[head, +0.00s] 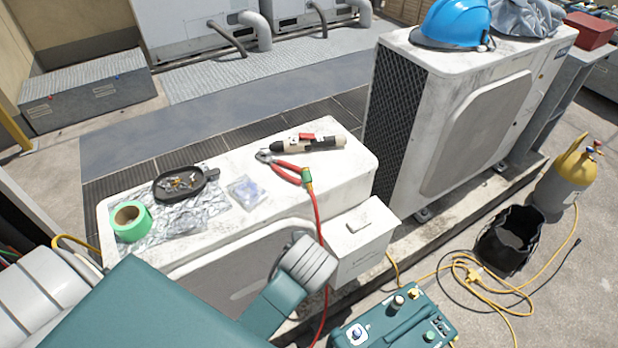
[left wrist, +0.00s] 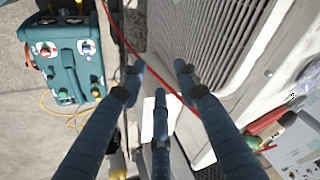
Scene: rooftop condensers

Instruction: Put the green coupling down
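The green coupling (head: 307,175) is at the upper end of a red hose (head: 318,215), on the low condenser's top (head: 225,235) close to the front edge. It lies by the handles of red pliers (head: 285,171). The hose runs down over the front edge. My left arm comes in from the lower left in the head view, and its gripper is hidden there. In the left wrist view my left gripper (left wrist: 159,80) has its fingers apart with no coupling between them. The red hose crosses behind or between the fingertips; I cannot tell which. My right gripper is out of view.
The low condenser also bears a green tape roll (head: 120,229), a black tray (head: 165,188) of small parts, a clear bag (head: 246,192) and a dark-and-cream tool (head: 318,143). A teal machine (head: 375,331) stands in front. A taller condenser (head: 455,130) blocks the right.

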